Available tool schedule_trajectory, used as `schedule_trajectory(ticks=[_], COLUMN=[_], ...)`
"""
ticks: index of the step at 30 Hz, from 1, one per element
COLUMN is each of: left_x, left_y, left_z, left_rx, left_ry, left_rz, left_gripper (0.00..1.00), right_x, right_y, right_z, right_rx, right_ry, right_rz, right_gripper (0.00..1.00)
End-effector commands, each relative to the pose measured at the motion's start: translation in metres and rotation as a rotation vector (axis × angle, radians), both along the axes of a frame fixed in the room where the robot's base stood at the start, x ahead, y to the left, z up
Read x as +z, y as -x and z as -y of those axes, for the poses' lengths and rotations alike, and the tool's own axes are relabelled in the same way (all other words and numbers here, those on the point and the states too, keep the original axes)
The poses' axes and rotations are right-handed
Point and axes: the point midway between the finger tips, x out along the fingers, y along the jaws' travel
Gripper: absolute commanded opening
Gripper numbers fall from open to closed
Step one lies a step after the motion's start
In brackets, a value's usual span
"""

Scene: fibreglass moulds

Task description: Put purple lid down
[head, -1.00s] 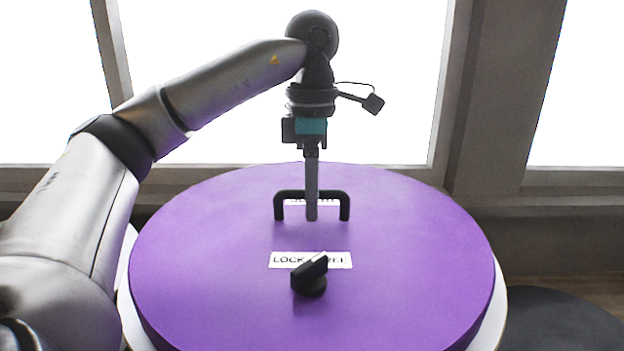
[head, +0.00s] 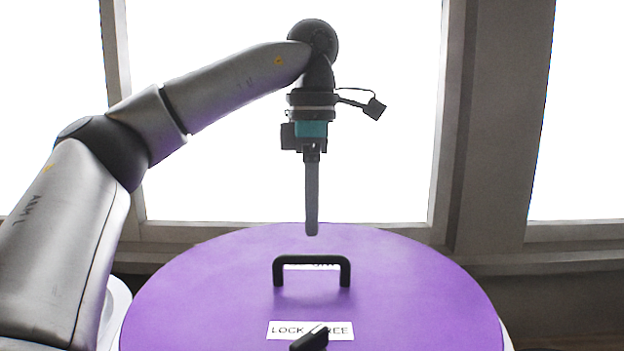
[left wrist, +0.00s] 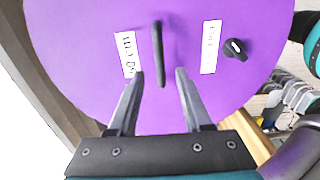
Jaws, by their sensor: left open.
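The purple lid (head: 220,290) lies flat on a round white body, whose rim shows at its edge; it also shows in the left wrist view (left wrist: 80,40). A black bar handle (head: 312,262) stands up from its middle, and in the left wrist view the handle (left wrist: 158,55) lies between the lines of my fingers, beyond their tips. A black knob (head: 310,338) sits nearer me, by a label starting with LOCK. My left gripper (head: 312,232) is open and empty, pointing down just above the handle and apart from it. My right gripper is not in view.
Bright windows (head: 290,150) with grey frames stand behind the lid. A dark round surface (head: 575,341) is at the lower right. In the left wrist view, several small items (left wrist: 290,92) show beyond the lid's right edge. The air around the handle is clear.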

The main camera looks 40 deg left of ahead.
Motion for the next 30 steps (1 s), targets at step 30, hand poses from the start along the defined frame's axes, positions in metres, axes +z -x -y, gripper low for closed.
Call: schedule_trajectory(ticks=[30], left_x=[0.04], left_y=[0.0], left_z=[0.0], left_rx=[0.0], left_ry=[-0.001], left_rz=[0.001], left_gripper=[0.49], right_x=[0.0], right_y=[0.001], right_z=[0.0], right_rx=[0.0], right_ry=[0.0], right_rz=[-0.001], right_gripper=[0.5])
